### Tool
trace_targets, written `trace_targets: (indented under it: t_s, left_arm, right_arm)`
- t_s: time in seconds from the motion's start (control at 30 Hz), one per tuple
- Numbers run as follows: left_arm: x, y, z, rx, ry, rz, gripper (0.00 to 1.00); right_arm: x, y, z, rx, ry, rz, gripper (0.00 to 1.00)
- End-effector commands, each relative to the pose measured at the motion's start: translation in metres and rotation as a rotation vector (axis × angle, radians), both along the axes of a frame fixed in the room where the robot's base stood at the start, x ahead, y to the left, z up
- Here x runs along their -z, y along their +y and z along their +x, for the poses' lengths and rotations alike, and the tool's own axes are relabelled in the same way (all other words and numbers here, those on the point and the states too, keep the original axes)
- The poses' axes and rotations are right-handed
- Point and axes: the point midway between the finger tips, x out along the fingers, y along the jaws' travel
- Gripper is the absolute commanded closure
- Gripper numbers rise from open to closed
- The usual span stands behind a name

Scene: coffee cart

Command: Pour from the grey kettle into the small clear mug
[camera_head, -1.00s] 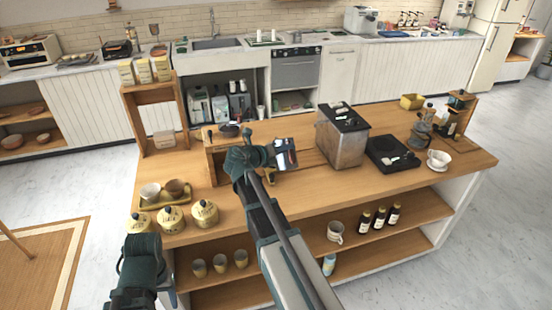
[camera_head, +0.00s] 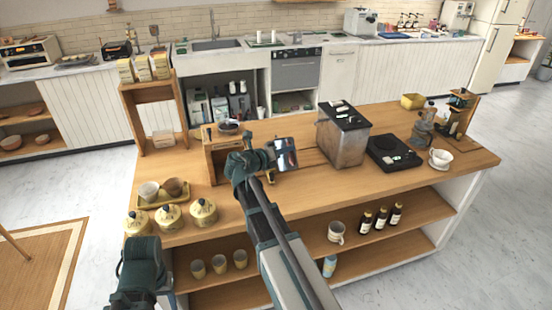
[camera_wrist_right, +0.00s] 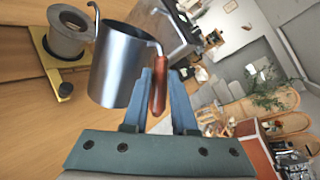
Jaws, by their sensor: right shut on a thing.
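The grey kettle (camera_head: 286,153) is a shiny metal pitcher held above the wooden counter, left of the metal-sided box. In the right wrist view the kettle (camera_wrist_right: 120,65) shows its red-brown handle between my fingers. My right gripper (camera_wrist_right: 160,76) is shut on that handle; in the head view its fingers are mostly hidden. A pale round vessel (camera_wrist_right: 70,36) on a gold base stands close beside the kettle in the wrist view. I cannot tell whether it is the small clear mug. My left arm shows at the lower left, but its gripper fingers do not.
A wooden stand (camera_head: 222,158) is just left of the kettle. The metal-sided box (camera_head: 342,140) and a black scale (camera_head: 394,153) stand to the right, with a white cup (camera_head: 440,158) beyond. Yellow jars (camera_head: 170,216) and a cup tray (camera_head: 165,200) occupy the left end.

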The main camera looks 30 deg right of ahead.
Motion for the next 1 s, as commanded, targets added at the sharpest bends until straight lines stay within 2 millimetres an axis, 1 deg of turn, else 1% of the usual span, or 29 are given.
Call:
trace_targets:
  t_s: [0.03,1.0]
  left_arm:
    - [0.005,0.000,0.000,0.000,0.000,0.000,0.44]
    - [0.049,0.000,0.000,0.000,0.000,0.000,0.44]
  right_arm:
    - [0.004,0.000,0.000,-0.001,-0.008,-0.003,1.00]
    - [0.031,0.001,-0.004,-0.001,-0.148,-0.037,1.00]
